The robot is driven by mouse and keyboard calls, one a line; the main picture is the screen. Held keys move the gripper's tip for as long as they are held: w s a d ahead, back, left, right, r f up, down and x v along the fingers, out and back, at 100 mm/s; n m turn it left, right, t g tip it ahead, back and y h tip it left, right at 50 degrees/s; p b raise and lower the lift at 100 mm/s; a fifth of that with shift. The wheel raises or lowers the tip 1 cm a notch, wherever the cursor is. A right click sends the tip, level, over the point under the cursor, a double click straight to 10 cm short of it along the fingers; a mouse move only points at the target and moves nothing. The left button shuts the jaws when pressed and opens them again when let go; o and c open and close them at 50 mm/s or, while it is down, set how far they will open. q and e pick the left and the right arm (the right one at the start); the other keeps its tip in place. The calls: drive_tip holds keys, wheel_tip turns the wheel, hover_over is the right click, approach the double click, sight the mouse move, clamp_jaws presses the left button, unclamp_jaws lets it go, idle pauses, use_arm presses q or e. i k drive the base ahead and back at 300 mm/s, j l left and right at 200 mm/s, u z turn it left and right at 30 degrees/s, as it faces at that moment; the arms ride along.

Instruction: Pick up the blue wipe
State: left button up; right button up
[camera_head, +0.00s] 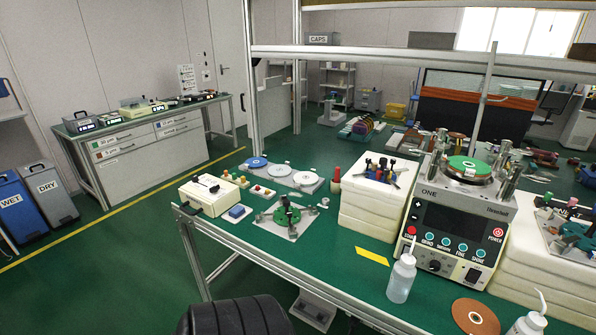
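A small blue block-like piece (237,211), which looks like the blue wipe, lies on a white pad near the left front corner of the green bench top (335,262). It is small in the view, so I cannot tell its folds or material. It sits just in front of a cream box (209,194). Nothing is touching it from above. Neither of my grippers is in view.
A green fixture on a plate (288,216) stands right of the blue piece. Further right are a lapping machine (458,215), a white squeeze bottle (401,279) and a copper disc (475,316). A metal rail edges the bench. Green floor is open to the left.

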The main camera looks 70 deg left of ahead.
sight(237, 211)
drive_tip(key=u, duration=2.25)
